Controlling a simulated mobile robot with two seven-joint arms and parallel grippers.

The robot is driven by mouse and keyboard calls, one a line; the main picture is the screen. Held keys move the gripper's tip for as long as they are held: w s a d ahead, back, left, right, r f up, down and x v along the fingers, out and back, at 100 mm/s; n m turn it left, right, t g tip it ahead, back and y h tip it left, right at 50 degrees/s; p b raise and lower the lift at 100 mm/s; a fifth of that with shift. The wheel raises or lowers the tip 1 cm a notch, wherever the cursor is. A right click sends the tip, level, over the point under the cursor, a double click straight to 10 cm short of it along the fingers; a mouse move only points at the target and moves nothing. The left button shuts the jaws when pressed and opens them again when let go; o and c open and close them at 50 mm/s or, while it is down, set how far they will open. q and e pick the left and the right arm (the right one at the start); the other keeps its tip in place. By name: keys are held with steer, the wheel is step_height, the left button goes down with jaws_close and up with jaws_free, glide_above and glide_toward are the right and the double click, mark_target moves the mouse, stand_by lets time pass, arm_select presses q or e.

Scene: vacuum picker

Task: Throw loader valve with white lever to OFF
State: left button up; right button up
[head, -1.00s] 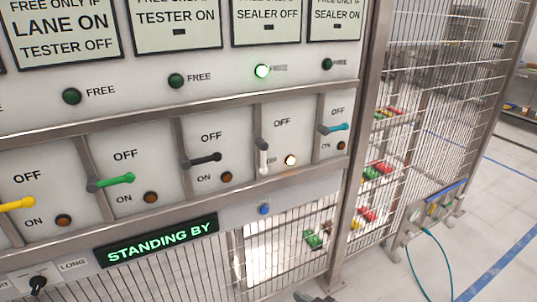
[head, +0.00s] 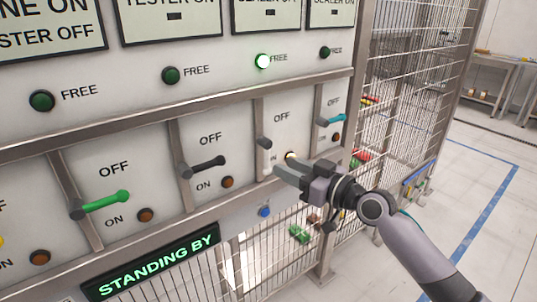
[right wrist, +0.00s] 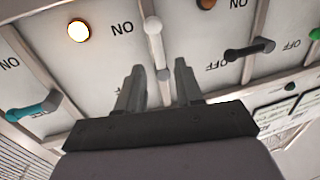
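The white lever (right wrist: 153,38) points to ON, its grey pivot end in view between and beyond my fingertips in the upside-down right wrist view. In the head view its upper part (head: 264,158) shows below its pivot, and its lower end is hidden by my right gripper. My right gripper (head: 280,170) is just in front of the lever, and in the right wrist view its two fingers (right wrist: 159,66) are spread apart with nothing held. I cannot tell whether a finger touches the lever. The orange-white lamp (right wrist: 79,31) beside ON is lit. My left gripper is out of view.
Neighbouring levers are black (head: 205,165) on the left and teal (head: 330,122) on the right, with metal dividers between. A green lever (head: 105,202) is further left. The green FREE lamp (head: 263,61) above is lit. A screen (head: 155,264) reads STANDING BY.

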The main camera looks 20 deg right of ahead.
mark_target(269, 156)
steer(key=shift+w+r, duration=0.3)
steer(key=shift+r, duration=0.05)
steer(key=shift+p+x, duration=0.5)
steer(key=shift+x, duration=2.8)
jaws_close()
